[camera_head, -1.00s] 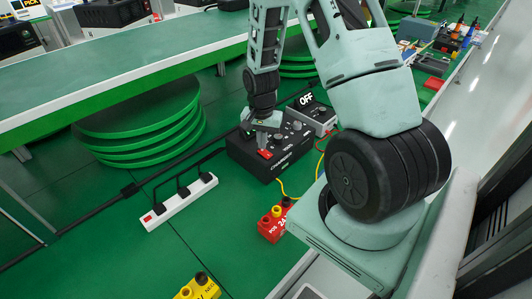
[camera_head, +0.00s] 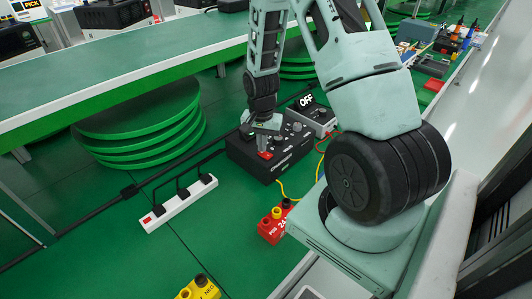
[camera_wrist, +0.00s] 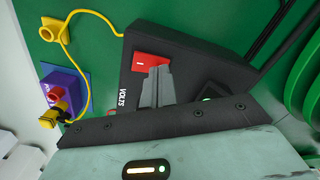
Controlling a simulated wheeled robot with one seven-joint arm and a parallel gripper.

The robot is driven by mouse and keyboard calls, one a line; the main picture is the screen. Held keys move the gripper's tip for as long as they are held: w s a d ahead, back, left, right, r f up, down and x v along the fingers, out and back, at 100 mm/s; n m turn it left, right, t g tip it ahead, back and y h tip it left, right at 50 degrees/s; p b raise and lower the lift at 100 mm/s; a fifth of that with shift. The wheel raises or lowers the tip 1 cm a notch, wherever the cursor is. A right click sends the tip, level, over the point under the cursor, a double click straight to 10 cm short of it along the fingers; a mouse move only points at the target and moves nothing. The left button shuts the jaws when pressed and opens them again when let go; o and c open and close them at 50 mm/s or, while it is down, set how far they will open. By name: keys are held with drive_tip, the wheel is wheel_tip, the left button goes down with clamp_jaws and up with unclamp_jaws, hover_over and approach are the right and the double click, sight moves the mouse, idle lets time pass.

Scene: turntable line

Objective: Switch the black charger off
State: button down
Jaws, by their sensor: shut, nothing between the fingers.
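The black charger (camera_head: 245,160) sits on the green surface below my arm. Its red rocker switch (camera_head: 265,155) also shows in the wrist view (camera_wrist: 150,60), with a white mark on it. My gripper (camera_head: 264,148) is shut and empty, pointing down at the charger. In the wrist view its closed fingertips (camera_wrist: 156,72) overlap the lower right part of the red switch; I cannot tell whether they press it. My wrist hides part of the charger's face.
A grey box with an OFF sign (camera_head: 306,100) stands behind the charger. A white power strip (camera_head: 180,205) lies to the left, with black cords. A red battery (camera_head: 272,226) stands in front, near a yellow cable. Stacked green discs (camera_head: 140,130) are at the left.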

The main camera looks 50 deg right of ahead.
wheel_tip(320, 180, up, 6)
drive_tip(key=p, duration=0.5)
drive_tip(key=shift+r, duration=0.25)
idle(0.4)
drive_tip(key=s+a+r+n, duration=0.1)
drive_tip(key=a+r+n, duration=0.25)
drive_tip(key=a, duration=0.45)
drive_tip(key=s+a+r+n+y+b, duration=0.1)
drive_tip(key=a+r+n, duration=0.25)
drive_tip(key=a, duration=0.45)
drive_tip(key=s+a+r+n, duration=0.1)
drive_tip(key=a+r+n, duration=0.25)
drive_tip(key=a, duration=0.35)
drive_tip(key=s+a+r+n, duration=0.3)
drive_tip(key=s+a+n, duration=0.2)
drive_tip(key=s, duration=0.3)
drive_tip(key=s+a+r+n+b, duration=0.1)
drive_tip(key=s+a+r+n, duration=0.2)
drive_tip(key=s+a+n, duration=0.2)
drive_tip(key=s+a, duration=0.1)
drive_tip(key=s, duration=0.1)
drive_tip(key=shift+s+r, duration=0.35)
